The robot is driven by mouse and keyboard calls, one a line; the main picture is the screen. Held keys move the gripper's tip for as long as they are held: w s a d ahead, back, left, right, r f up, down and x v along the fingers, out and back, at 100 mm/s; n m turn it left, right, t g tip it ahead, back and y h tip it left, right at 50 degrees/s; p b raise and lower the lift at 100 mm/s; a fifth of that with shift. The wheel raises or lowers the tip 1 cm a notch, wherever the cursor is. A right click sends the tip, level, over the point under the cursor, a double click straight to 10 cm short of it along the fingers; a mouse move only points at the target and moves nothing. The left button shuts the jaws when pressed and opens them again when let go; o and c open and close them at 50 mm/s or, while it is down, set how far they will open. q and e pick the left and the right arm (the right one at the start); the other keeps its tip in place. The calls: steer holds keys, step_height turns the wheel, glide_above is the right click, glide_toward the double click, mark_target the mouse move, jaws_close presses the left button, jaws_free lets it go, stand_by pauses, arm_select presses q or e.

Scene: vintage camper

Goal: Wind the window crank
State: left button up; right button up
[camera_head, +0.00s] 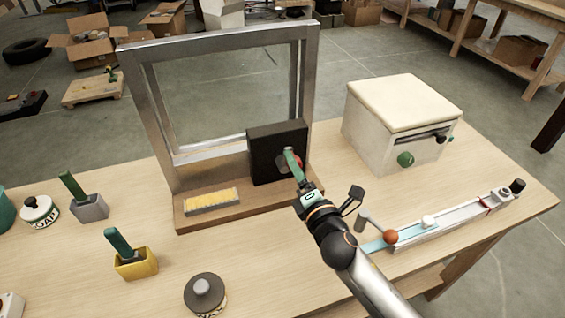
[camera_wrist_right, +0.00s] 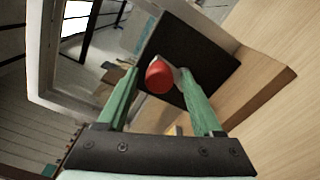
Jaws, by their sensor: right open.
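The grey metal window frame (camera_head: 309,85) stands upright on a wooden base on the table. A black box (camera_head: 262,135) is fixed at its lower right. The crank's red knob (camera_head: 297,168) sits in front of the box, partly hidden by my right gripper (camera_head: 292,158). In the right wrist view the red knob (camera_wrist_right: 160,76) shows between the green fingertips of my open right gripper (camera_wrist_right: 159,74), with gaps on both sides. The crank arm is mostly hidden behind the knob. My left gripper is not in view.
A yellow-and-white strip (camera_head: 211,201) lies on the base. A cream-topped box (camera_head: 405,100) stands to the right. A rail with an orange knob (camera_head: 390,236) lies near my right arm. Brush holders, including a yellow one (camera_head: 136,264), and a dark-lidded jar (camera_head: 204,292) stand at left front.

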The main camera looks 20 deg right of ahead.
steer(key=s, duration=0.3)
steer(key=shift+s+d, duration=0.1)
steer(key=shift+s, duration=0.25)
steer(key=shift+s, duration=0.1)
